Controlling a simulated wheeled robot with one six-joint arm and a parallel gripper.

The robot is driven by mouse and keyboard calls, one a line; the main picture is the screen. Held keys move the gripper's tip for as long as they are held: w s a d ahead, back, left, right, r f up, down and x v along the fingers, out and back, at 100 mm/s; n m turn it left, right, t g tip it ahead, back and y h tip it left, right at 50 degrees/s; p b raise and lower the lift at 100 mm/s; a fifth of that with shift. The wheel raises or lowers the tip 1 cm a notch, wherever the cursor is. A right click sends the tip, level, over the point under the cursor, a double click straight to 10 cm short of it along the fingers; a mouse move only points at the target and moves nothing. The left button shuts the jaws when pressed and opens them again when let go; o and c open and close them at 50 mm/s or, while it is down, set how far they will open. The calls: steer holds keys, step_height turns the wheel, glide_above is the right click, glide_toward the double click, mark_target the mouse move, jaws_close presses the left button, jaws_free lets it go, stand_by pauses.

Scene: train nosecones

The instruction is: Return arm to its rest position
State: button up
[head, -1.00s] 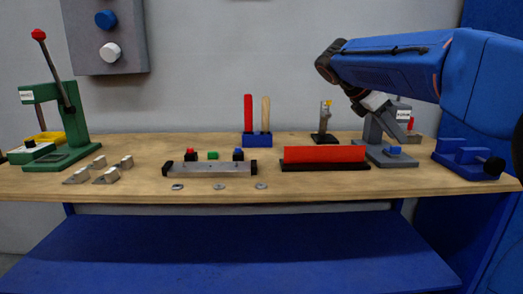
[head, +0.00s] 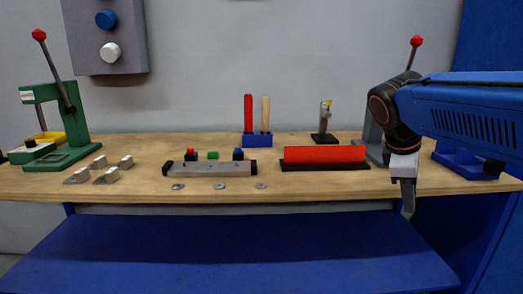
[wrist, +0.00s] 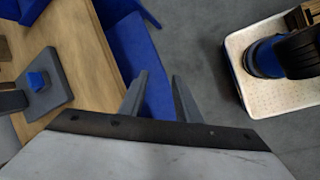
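My blue arm (head: 465,110) reaches in from the right in the head view, with its dark wrist joint (head: 395,110) in front of the grey press at the right. My gripper (head: 408,210) hangs fingers-down at the front edge of the workbench (head: 330,193), its tips below the tabletop level in the picture. In the wrist view my gripper (wrist: 158,76) shows two grey fingers with a gap between them. Nothing is held between them.
The grey press (head: 372,130) and a blue fixture (head: 455,160) stand close behind my arm. A red block on a black base (head: 325,156) is to its left. A blue lower shelf (head: 240,250) lies below. Grey floor (wrist: 205,60) shows beyond the fingers.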

steer(key=s+a+f+m+t+y, duration=0.1)
steer(key=s+a+f+m+y, duration=0.1)
steer(key=s+f+m, duration=0.3)
steer(key=s+a+f+m+t+y, duration=0.1)
steer(key=s+a+f+m, duration=0.3)
steer(key=s+f, duration=0.6)
step_height(320, 180, down, 2)
steer(key=shift+s+f+m+t+y, duration=0.1)
steer(key=shift+s+m+t+y, duration=0.25)
steer(key=shift+m+y, duration=0.65)
